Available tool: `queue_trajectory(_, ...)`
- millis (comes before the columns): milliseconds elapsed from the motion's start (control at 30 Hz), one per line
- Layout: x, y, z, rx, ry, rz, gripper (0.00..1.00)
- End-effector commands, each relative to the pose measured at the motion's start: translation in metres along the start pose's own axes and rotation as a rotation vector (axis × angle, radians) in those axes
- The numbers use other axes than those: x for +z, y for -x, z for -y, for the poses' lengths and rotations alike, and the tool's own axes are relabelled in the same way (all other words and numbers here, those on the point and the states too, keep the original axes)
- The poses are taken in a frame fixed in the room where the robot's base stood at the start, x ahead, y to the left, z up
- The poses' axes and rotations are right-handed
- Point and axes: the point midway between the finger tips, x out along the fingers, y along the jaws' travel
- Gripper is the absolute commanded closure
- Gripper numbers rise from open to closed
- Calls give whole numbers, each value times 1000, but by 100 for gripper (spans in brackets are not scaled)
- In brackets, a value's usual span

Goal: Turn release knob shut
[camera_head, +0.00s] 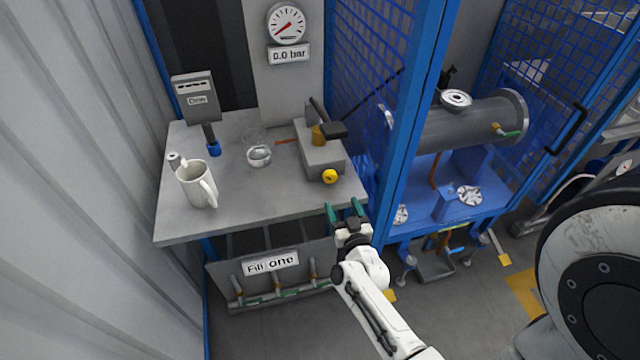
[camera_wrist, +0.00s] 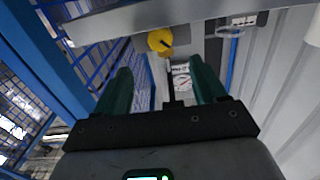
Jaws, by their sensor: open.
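The yellow release knob (camera_head: 330,177) sits on the front face of a grey block (camera_head: 318,150) at the right front of the bench. It also shows in the wrist view (camera_wrist: 160,40), with a dark mark on its face, beyond the fingertips. My gripper (camera_head: 346,208) has green fingers and is open and empty. It is below and slightly right of the knob, near the bench's front right edge, and not touching the knob. In the wrist view my gripper (camera_wrist: 164,82) has a clear gap between its fingers.
A hand pump lever (camera_head: 330,125) is on top of the block. A gauge (camera_head: 286,24) above reads 0.0 bar. A white mug (camera_head: 197,184) and a glass dish (camera_head: 259,155) stand on the bench (camera_head: 230,215). A blue cage post (camera_head: 408,120) rises close to the right.

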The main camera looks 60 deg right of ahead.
Motion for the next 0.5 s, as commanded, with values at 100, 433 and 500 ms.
queue_trajectory(100, -2, -21, 1, -2, 0, -3, 29)
queue_trajectory(433, 0, -78, 1, -2, 0, -1, 29)
queue_trajectory(500, 0, -85, 1, -2, 0, -1, 29)
